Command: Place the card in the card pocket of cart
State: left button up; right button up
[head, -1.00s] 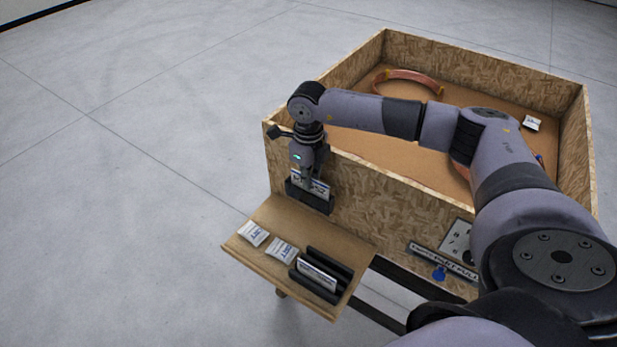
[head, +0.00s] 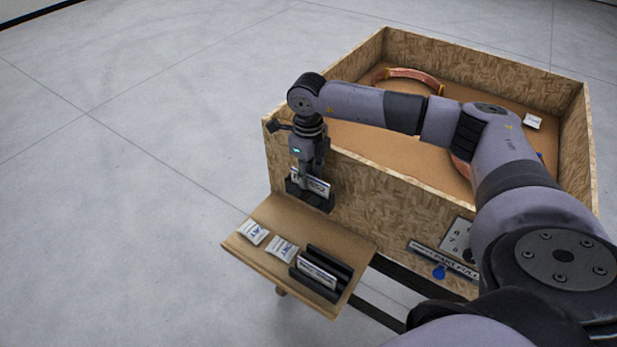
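A white card (head: 318,184) with dark print stands upright in the black card pocket (head: 318,203) on the outer wall of the wooden cart (head: 372,196). Its lower part is hidden by the pocket. My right gripper (head: 304,191) points down at the card and pocket, with its fingers overlapping the left part of the card. Whether the fingers are closed on the card or only beside it cannot be told from this view. My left gripper is not in view.
A wooden side shelf (head: 262,222) below the pocket carries two white packets (head: 253,232) (head: 281,248) and a black slotted holder (head: 329,264) with a card. Inside the cart lie a copper tube (head: 415,75) and a white packet (head: 533,121). Floor on the left is clear.

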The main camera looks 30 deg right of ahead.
notch_tip(320, 180, up, 11)
jog(key=b, duration=0.2)
dwell(0.6)
